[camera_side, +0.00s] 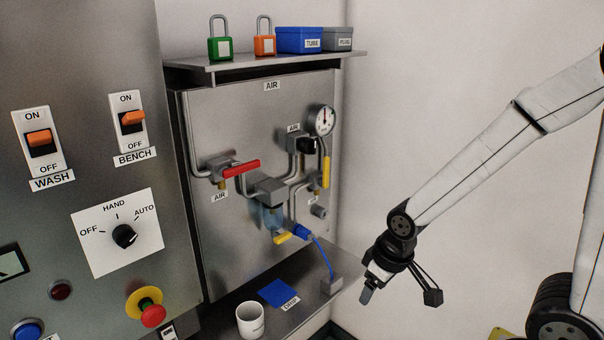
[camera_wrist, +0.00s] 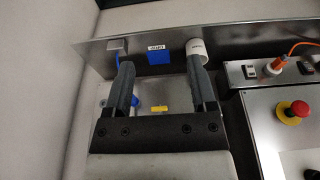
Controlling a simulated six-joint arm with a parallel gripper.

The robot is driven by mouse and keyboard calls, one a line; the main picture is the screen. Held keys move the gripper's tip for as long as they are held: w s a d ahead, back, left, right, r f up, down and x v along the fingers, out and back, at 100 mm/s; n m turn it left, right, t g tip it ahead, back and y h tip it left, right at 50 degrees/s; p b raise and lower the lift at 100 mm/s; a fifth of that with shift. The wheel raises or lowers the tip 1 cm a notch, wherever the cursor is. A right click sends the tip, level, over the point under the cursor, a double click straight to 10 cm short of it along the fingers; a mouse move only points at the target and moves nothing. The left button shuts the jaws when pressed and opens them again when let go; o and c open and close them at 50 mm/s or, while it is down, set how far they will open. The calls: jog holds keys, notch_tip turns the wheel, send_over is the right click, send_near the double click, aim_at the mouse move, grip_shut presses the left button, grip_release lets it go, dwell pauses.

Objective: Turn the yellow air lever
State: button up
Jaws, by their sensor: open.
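In the side view one yellow lever (camera_side: 326,172) stands upright on the right-hand pipe of the AIR panel, below the gauge. My gripper (camera_side: 367,293) hangs to the right of the panel, pointing down, apart from both levers. In the wrist view my gripper (camera_wrist: 160,60) is open, its two dark fingers wide apart with nothing held.
A red lever (camera_side: 240,169) is on the left pipe. The gauge (camera_side: 321,120) is at upper right. A lower shelf holds a white cup (camera_side: 251,320), a blue pad (camera_side: 278,292) and a grey block (camera_side: 332,286). Padlocks and bins stand on the upper shelf (camera_side: 270,66).

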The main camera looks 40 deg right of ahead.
jog(key=w+d+r+t, duration=0.1)
jog(key=w+d+t, duration=0.1)
jog(key=w, duration=0.3)
jog(key=w+d+r+t+h, duration=0.1)
jog(key=w+d+t, duration=0.1)
jog(key=w+d, duration=0.3)
jog(key=w+d+r+m+t, duration=0.1)
jog(key=w+d+t, duration=0.2)
jog(key=w, duration=0.4)
jog(key=shift+d+r+h, duration=0.15)
jog(key=shift+d+h, duration=0.15)
jog(key=shift+c, duration=0.2)
jog(key=n+t+y, duration=0.1)
jog(key=t+y, duration=0.1)
jog(key=t, duration=0.6)
send_near(328, 162)
jog(key=w, duration=0.3)
jog(key=shift+w, duration=0.1)
jog(key=shift+w, duration=3.75)
grip_shut()
